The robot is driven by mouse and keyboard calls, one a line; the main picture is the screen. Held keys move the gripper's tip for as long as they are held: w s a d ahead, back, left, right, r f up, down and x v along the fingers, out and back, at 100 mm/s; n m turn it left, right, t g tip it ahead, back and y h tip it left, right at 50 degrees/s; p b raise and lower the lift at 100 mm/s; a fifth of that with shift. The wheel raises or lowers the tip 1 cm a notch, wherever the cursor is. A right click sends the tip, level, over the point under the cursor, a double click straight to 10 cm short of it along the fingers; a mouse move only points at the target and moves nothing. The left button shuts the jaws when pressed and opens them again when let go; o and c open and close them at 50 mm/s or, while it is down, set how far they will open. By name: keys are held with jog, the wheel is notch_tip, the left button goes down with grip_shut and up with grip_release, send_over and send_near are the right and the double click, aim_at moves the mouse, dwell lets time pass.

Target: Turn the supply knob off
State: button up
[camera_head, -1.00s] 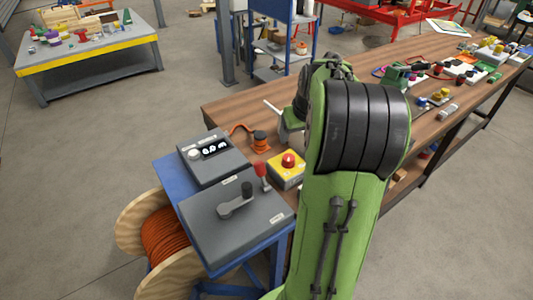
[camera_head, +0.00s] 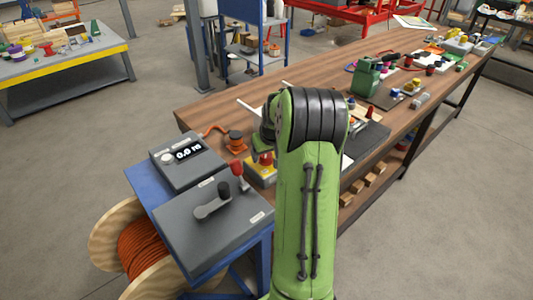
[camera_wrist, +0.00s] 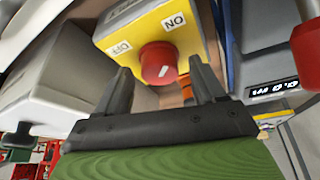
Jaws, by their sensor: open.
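The red knob (camera_wrist: 159,62) sits on a yellow-topped box (camera_wrist: 190,38) with ON and OFF labels. I take it for the supply knob. In the wrist view my gripper (camera_wrist: 160,68) is open, with one dark finger on each side of the knob and gaps between. Whether the fingertips reach the knob's depth I cannot tell. My gripper's fingers are hidden there.
Left of the knob box stand a grey display unit (camera_head: 188,160), a grey box with a dark lever (camera_head: 212,205) and a red-tipped lever (camera_head: 238,170). An orange-and-black item (camera_head: 236,142) lies behind on the wooden bench (camera_head: 320,72). A cable reel (camera_head: 145,250) stands at lower left.

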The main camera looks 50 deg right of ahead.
jog(key=c, duration=1.1)
jog(key=shift+o, duration=0.2)
jog(key=n+y+p, duration=0.1)
jog(key=n, duration=0.3)
jog(key=shift+s+d+n+y+p, duration=0.1)
jog(key=shift+d+n+y+p, duration=0.05)
jog(key=shift+n+y+p, duration=0.2)
jog(key=n+y+p, duration=0.2)
jog(key=n, duration=0.2)
jog(key=shift+d+r+n, duration=0.1)
jog(key=shift+n, duration=0.15)
jog(key=n+y+p, duration=0.1)
jog(key=n+p, duration=0.1)
jog(key=n, duration=0.2)
jog(key=shift+d+n+g+p, duration=0.15)
jog(key=shift+n+g+p, duration=0.15)
jog(key=shift+p, duration=0.05)
jog(key=shift+w+n+g+y+p, duration=0.1)
jog(key=shift+n+g+y+p, duration=0.25)
jog(key=shift+n+p, duration=0.55)
jog(key=shift+w+n+g+y+p, duration=0.1)
jog(key=shift+n+g+y+p, duration=0.25)
jog(key=shift+n+p, duration=0.55)
jog(key=shift+n, duration=0.4)
